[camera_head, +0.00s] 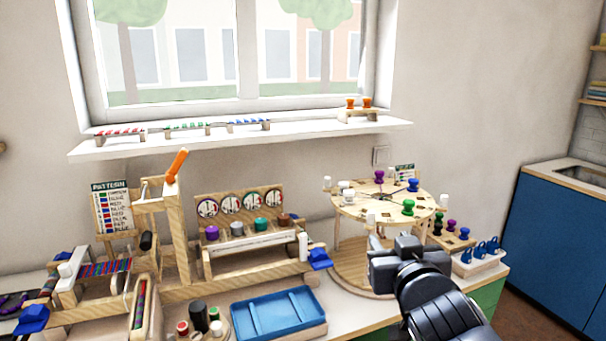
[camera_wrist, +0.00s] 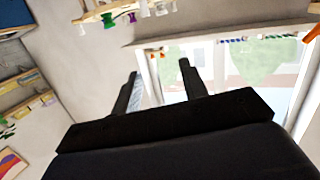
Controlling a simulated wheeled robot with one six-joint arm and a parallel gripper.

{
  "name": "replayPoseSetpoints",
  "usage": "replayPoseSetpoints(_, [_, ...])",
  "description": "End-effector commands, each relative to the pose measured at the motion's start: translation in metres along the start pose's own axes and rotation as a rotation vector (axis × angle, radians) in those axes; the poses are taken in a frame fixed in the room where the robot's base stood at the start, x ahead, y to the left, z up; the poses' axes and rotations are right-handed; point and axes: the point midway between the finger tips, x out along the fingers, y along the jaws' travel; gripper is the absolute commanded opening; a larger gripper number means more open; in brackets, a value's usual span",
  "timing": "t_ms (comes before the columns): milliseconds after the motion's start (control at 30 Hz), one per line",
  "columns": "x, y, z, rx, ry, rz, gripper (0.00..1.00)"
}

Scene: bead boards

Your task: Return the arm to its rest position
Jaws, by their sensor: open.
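My arm reaches up from the lower right in the head view. My gripper (camera_head: 408,244) is held in front of the round wooden stand, overlapping its lower part in the picture. In the wrist view, the two dark fingers of my gripper (camera_wrist: 158,88) stand well apart with nothing between them. The wrist view is tilted, with the window and wall beyond the fingers. The round wooden stand (camera_head: 350,211) carries green, purple, blue and white pegs on its top disc. Part of its base is hidden behind my gripper.
A blue tray (camera_head: 278,315) lies on the worktop left of my arm. A wooden loom-like frame (camera_head: 176,235) and a rack with round dials (camera_head: 240,205) stand further left. A white holder with blue hooks (camera_head: 480,262) is at the right. A windowsill shelf (camera_head: 240,136) runs above.

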Motion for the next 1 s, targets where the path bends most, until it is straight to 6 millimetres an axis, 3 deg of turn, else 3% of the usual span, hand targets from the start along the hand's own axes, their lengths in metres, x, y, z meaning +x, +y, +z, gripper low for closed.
replayPoseSetpoints(333, [-0.017,0.003,0.018,0.034,-0.038,0.02,0.41])
replayPoseSetpoints(1000, [-0.017,0.0,0.024,0.039,-0.083,0.014,0.41])
